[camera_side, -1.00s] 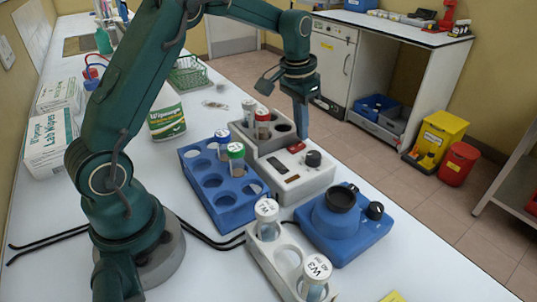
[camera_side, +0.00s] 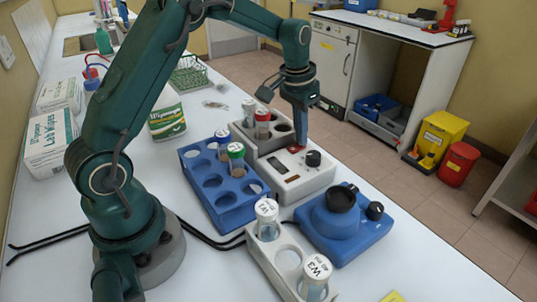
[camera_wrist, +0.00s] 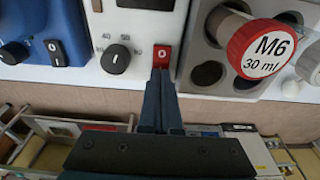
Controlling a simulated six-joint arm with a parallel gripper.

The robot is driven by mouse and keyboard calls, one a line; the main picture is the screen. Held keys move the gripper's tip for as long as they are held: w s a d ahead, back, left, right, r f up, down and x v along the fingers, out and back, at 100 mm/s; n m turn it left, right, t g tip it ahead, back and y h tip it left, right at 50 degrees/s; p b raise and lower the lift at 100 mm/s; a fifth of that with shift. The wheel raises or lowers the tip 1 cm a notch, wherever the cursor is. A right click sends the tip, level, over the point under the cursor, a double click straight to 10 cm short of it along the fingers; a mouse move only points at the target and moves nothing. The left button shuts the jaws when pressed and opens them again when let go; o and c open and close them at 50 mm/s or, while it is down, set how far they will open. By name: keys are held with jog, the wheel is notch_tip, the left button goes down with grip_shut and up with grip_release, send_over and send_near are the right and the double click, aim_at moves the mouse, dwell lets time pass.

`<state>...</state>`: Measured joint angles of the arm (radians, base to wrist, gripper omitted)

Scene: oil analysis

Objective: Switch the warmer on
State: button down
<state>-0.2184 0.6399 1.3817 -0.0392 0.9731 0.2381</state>
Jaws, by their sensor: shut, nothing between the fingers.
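The warmer (camera_side: 302,180) is a pale grey unit with a dark display, a black knob (camera_side: 313,158) and a red rocker switch (camera_side: 294,149). A block with wells joins its far side and holds vials. In the wrist view the red switch (camera_wrist: 162,55) shows a white "O", and the knob (camera_wrist: 117,58) is to its left. My gripper (camera_side: 301,143) is shut and empty, pointing down at the switch. In the wrist view its fingertips (camera_wrist: 161,75) are at the switch's lower edge and hide part of it. I cannot tell whether they touch.
A red-capped vial (camera_wrist: 262,48) marked M6 stands in the block right of the switch. A blue rack (camera_side: 222,195) with vials is left of the warmer. A blue device (camera_side: 345,235) and a pale vial holder (camera_side: 268,262) are nearer the camera.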

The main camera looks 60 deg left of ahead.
jog(key=shift+f, duration=0.15)
jog(key=shift+r, duration=3.5)
jog(key=s+d+r+m+t, duration=0.1)
jog(key=s+d+r+t, duration=0.3)
jog(key=s+r, duration=0.55)
jog(key=s+d+f, duration=0.1)
jog(key=s+f, duration=0.2)
jog(key=s, duration=0.3)
jog(key=s+d+f+n, duration=0.1)
jog(key=s+d+f, duration=0.1)
jog(key=s+f, duration=0.2)
jog(key=shift+s+d+f, duration=0.2)
jog(key=shift+s+f, duration=0.05)
jog(key=shift+s, duration=0.7)
